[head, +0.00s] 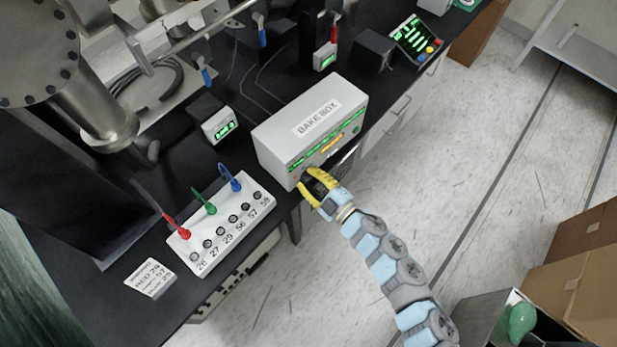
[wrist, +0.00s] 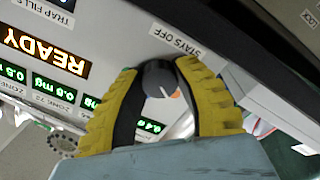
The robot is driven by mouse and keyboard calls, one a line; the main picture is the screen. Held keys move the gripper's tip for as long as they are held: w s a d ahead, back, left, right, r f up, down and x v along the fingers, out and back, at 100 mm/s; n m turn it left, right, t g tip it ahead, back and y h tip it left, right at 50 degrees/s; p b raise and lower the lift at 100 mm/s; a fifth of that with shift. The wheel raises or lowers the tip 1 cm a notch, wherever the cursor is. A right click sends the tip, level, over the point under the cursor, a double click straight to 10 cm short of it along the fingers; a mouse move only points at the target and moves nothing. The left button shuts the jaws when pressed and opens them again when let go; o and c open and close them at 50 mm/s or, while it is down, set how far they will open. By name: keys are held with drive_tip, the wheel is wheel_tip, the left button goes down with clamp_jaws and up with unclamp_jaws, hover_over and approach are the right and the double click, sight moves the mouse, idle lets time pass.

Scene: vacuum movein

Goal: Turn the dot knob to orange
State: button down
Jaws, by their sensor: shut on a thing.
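The white bake box (head: 310,120) stands at the front edge of the black bench in the head view. My gripper (head: 322,184) is at the lower front of the box, its yellow fingers pointing at the panel. In the wrist view my gripper (wrist: 165,95) has its two yellow fingers closed around a dark round knob (wrist: 158,77), one finger on each side. A pale pointer line shows on the knob. A small orange mark seems to show by its edge, but it is too small to be sure.
A "STAYS OFF" label (wrist: 175,42) is beside the knob. An orange "READY" display (wrist: 44,50) and green zone readouts are to the left. In the head view, a white socket strip (head: 222,226) with coloured plugs lies left of the box.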

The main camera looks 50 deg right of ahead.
drive_tip(key=shift+n, duration=0.6)
drive_tip(key=c, duration=0.7)
unclamp_jaws()
drive_tip(key=s, duration=1.2)
drive_tip(key=shift+a, duration=0.35)
drive_tip(key=shift+w+a+r, duration=0.1)
